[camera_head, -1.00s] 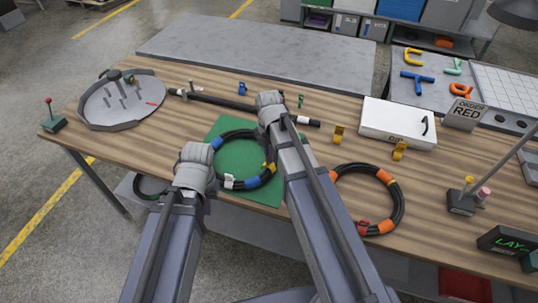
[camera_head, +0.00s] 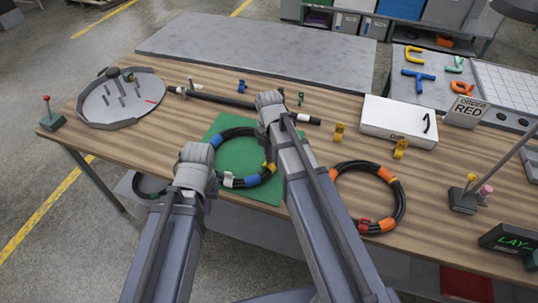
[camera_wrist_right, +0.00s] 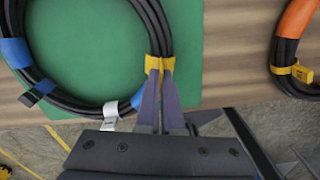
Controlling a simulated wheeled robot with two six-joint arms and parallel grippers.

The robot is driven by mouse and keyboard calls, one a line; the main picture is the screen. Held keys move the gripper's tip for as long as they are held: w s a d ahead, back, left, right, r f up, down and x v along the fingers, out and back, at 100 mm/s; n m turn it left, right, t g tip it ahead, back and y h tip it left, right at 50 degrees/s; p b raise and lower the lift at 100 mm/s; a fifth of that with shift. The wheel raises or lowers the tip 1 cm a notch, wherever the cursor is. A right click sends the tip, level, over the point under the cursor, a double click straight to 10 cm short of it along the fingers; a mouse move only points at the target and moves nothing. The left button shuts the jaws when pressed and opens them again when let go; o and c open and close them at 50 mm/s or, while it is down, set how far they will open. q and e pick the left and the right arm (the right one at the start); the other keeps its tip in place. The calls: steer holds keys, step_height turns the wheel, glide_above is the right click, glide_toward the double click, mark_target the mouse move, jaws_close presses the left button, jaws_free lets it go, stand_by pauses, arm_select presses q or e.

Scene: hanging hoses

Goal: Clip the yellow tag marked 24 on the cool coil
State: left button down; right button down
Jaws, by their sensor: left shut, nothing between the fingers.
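The coil with blue bands (camera_head: 217,141), a ring of black hose, lies on a green mat (camera_head: 216,127); it also shows in the right wrist view (camera_wrist_right: 82,110). A yellow tag (camera_wrist_right: 160,67) sits around its right side, its number not readable. My right gripper (camera_wrist_right: 161,78) has its fingers together at the near edge of this tag and appears closed on it. A white tag (camera_wrist_right: 110,115) and a black tag (camera_wrist_right: 38,93) are on the same coil. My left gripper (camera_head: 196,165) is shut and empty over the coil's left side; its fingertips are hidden.
A coil with orange bands (camera_head: 401,200) lies to the right, with a red tag (camera_head: 364,224) and a yellow tag (camera_wrist_right: 297,72). Two yellow pieces (camera_head: 339,132) (camera_head: 400,149) stand by a white box (camera_head: 385,122). A black rod (camera_head: 225,99) lies behind the mat.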

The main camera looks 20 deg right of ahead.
steer(key=shift+f+b, duration=0.5)
steer(key=shift+f, duration=0.05)
steer(key=c, duration=1.5)
jaws_free()
steer(key=o, duration=0.5)
steer(key=shift+r, duration=0.2)
step_height(320, 180, up, 8)
steer(key=p, duration=0.8)
steer(key=shift+f, duration=0.2)
steer(key=shift+f, duration=0.1)
